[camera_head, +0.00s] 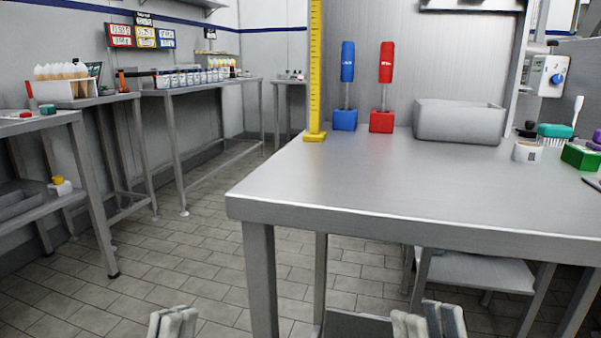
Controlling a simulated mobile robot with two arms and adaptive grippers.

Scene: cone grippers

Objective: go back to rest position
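My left gripper (173,322) shows at the bottom edge, left of centre, over the tiled floor. Its fingertips lie close together and nothing shows between them. My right gripper (428,322) shows at the bottom edge, right of centre, in front of the steel table (380,185) and lower than its top. Its finger parts stand side by side, and I cannot tell whether they are parted. I see no object in either gripper. The rest of both grippers is cut off by the frame.
On the table stand a yellow ruler (316,75), blue (345,118) and red (381,121) holders, a grey bin (458,121), and a brush (555,131) at the right. Side tables (200,88) with cones and tubs line the left wall. The floor (165,265) between is clear.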

